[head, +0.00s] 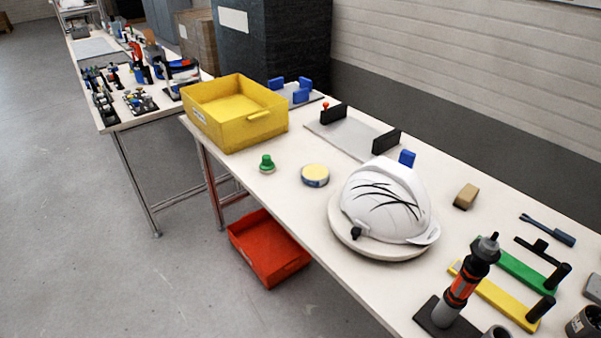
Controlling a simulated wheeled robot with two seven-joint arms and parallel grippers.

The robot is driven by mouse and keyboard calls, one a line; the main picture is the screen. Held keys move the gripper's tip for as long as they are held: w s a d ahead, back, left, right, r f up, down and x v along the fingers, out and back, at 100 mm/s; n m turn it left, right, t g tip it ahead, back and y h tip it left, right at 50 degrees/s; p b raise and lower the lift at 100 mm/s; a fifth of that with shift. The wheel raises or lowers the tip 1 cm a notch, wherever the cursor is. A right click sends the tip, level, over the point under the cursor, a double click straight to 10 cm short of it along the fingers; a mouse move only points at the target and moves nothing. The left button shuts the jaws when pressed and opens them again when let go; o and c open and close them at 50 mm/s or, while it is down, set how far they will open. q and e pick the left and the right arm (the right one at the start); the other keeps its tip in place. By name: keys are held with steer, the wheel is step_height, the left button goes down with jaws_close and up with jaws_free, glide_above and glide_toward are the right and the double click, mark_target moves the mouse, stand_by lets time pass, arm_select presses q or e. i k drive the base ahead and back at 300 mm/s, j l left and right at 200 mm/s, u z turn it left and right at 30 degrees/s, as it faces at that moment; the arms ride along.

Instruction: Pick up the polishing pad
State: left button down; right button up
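No thing is labelled as the polishing pad. A small green-knobbed piece (267,163) with a pale underside stands on the white table near its front edge, and it may be the pad. A round tin (315,175) with a cream top and blue side sits just right of it. A tan block (466,196) lies farther right, behind the helmet. A white helmet shell (385,200) with black streaks rests on a round white base (345,232). Neither of my grippers is in view.
A yellow bin (204,127) stands left of the green-knobbed piece. A black-and-orange tool (465,288) stands upright at front right, near green (525,270) and yellow (495,296) bars. A red crate (268,262) is below the table. The tabletop around the green-knobbed piece is clear.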

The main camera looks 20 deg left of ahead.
mark_target(267, 167)
steer(key=i+j+z, duration=0.2)
steer(key=j, duration=0.3)
steer(key=i+j+z, duration=0.15)
steer(key=j, duration=0.35)
steer(key=i+j+z, duration=0.2)
steer(key=j, duration=0.35)
steer(key=j+z, duration=0.2)
steer(key=j, duration=0.35)
